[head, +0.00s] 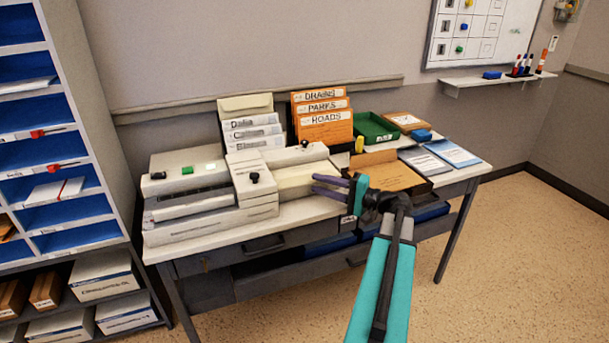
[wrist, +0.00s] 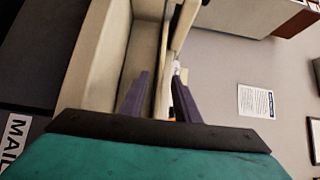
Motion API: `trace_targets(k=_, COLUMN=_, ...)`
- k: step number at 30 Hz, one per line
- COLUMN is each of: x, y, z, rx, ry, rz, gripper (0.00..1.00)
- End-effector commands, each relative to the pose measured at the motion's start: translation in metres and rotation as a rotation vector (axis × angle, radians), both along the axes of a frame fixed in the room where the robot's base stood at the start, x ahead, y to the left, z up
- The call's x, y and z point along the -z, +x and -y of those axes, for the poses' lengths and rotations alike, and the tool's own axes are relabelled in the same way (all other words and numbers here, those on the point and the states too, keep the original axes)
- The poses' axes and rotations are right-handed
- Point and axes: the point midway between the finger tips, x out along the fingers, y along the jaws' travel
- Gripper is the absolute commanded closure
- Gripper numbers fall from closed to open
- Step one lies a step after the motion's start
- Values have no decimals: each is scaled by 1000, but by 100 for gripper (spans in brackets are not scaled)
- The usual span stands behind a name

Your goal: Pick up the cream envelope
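My gripper (head: 316,184) reaches left over the desk at a low cream box or tray (head: 300,180). In the wrist view its two dark purple fingers (wrist: 160,80) stand apart. A narrow upright cream piece (wrist: 150,40) lies between and beyond them. I cannot tell whether this piece is the cream envelope or part of the box, and no contact with the fingers is clear. The box's cream wall (wrist: 92,50) runs along the left of the wrist view. No other cream envelope can be told for sure.
A brown envelope or folder (head: 385,177) lies right of my gripper. Orange file folders (head: 323,117), a green tray (head: 374,128) and a white machine (head: 188,185) crowd the desk (head: 185,258). A blue pigeonhole shelf (head: 55,150) stands left. Floor at right (head: 530,260) is clear.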

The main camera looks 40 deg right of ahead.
Motion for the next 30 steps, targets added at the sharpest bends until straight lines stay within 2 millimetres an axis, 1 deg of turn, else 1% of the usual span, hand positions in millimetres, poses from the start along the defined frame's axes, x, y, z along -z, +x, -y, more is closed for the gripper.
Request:
trace_targets(k=1, x=0, y=5, z=-2, rx=-2, ry=0, rz=0, gripper=71)
trace_targets(k=5, x=0, y=9, z=-3, rx=-1, ry=0, rz=0, gripper=71)
trace_targets(k=21, x=0, y=9, z=-3, rx=1, ry=0, rz=0, gripper=71)
trace_targets(k=26, x=0, y=9, z=-3, rx=1, ry=0, rz=0, gripper=98)
trace_targets(k=27, x=0, y=9, z=-3, rx=1, ry=0, rz=0, gripper=100)
trace_targets(k=30, x=0, y=9, z=-3, rx=1, ry=0, rz=0, gripper=100)
